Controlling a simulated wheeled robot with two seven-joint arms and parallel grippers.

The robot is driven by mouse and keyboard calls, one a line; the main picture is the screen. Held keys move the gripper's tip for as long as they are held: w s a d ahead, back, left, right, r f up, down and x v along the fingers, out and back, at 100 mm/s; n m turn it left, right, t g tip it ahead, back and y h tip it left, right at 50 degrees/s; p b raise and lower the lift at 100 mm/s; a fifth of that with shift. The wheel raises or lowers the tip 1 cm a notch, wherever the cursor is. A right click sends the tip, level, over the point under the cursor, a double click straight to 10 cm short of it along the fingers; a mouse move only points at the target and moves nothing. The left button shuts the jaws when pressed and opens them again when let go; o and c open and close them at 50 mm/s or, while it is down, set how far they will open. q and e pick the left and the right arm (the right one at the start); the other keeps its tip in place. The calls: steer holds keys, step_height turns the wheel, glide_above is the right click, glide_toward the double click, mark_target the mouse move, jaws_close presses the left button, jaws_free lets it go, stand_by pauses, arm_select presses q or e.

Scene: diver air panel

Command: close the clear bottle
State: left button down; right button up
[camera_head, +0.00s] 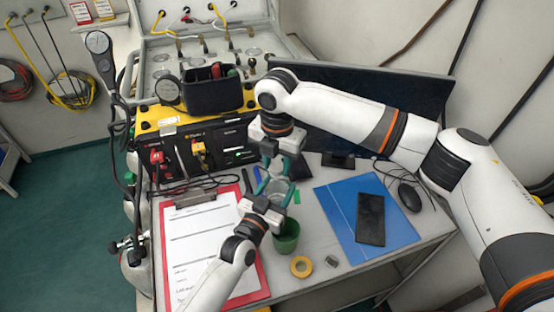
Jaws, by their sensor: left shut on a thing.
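The clear bottle (278,187) stands over the middle of the table, partly hidden by both grippers. My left gripper (272,190) comes up from below and is shut on the bottle, its teal fingers on either side of it. My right gripper (279,163) reaches in from the upper right and points down just above the bottle's top. Its fingers overlap the bottle's upper end, and I cannot tell whether they are open or shut on something. The bottle's cap cannot be made out.
A green cup (286,238) stands just below the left gripper. Nearby are a tape roll (301,267), a red clipboard (254,283), a blue folder (397,222) with a black phone (370,219), and a mouse (410,197). A yellow panel box (150,126) stands behind.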

steer(key=c, duration=0.6)
steer(key=m, duration=0.6)
steer(key=shift+c, duration=0.2)
steer(key=m, duration=0.4)
steer(key=shift+m, duration=0.4)
steer(key=m, duration=0.6)
steer(key=shift+a+m, duration=0.1)
steer(key=shift+m, duration=0.2)
steer(key=m, duration=0.7)
steer(key=o, duration=1.1)
steer(key=shift+r, duration=0.1)
